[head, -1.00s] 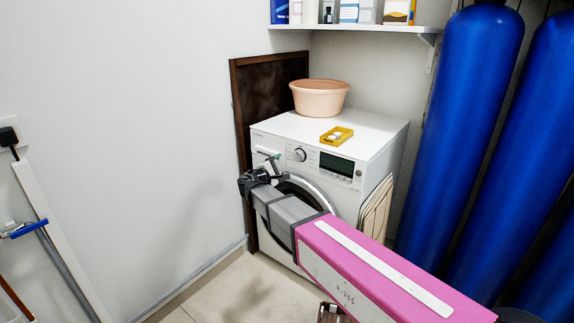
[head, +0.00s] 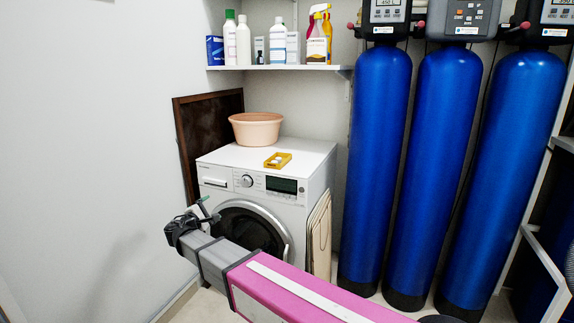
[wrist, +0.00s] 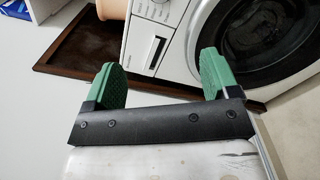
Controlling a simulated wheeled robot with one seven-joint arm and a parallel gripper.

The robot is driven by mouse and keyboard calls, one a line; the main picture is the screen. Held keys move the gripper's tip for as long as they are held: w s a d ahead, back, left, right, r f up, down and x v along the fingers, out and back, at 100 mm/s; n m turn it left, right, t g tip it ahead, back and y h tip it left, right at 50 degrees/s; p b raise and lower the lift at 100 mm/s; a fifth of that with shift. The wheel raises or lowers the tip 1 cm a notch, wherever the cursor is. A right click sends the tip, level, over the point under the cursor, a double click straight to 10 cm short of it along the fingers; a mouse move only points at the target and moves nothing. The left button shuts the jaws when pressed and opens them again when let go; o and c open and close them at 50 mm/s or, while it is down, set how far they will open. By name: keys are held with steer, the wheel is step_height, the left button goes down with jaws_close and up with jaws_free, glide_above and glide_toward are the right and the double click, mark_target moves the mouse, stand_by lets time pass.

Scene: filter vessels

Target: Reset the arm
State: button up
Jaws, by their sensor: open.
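My gripper (head: 203,208) is at the end of my outstretched pink and grey arm, in front of the washing machine (head: 285,187) and to the left of its round door in the head view. In the wrist view my gripper (wrist: 160,84) shows two green fingers spread wide apart with nothing between them. The washing machine's front panel and dark door (wrist: 245,45) lie beyond the fingers in that view. I cannot tell how far the fingertips are from the machine.
A peach basin (head: 256,130) and a yellow tray (head: 277,160) stand on the machine. Bottles stand on a shelf (head: 275,68) above. Tall blue vessels (head: 376,160) fill the right. A dark panel (head: 188,135) leans behind the machine. A bare wall (head: 90,130) is on the left.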

steer(key=d+f+m+g, duration=0.3)
steer(key=d+f, duration=0.1)
steer(key=d, duration=0.6)
steer(key=d+f+m+g+h, duration=0.1)
steer(key=d+f+m+g, duration=0.25)
steer(key=d, duration=0.55)
steer(key=d+f+m+g, duration=0.25)
steer(key=d+f, duration=0.25)
steer(key=d, duration=0.5)
steer(key=s+d+f+m+g+y, duration=0.3)
steer(key=s+d+f+m+y, duration=0.1)
steer(key=s+d, duration=0.3)
steer(key=s+d+f+m+g+y, duration=0.3)
steer(key=s+d+m, duration=0.3)
steer(key=d, duration=0.6)
steer(key=shift+s+f+m+g+y, duration=0.35)
steer(key=shift+s+f+g, duration=0.5)
steer(key=shift+s, duration=0.35)
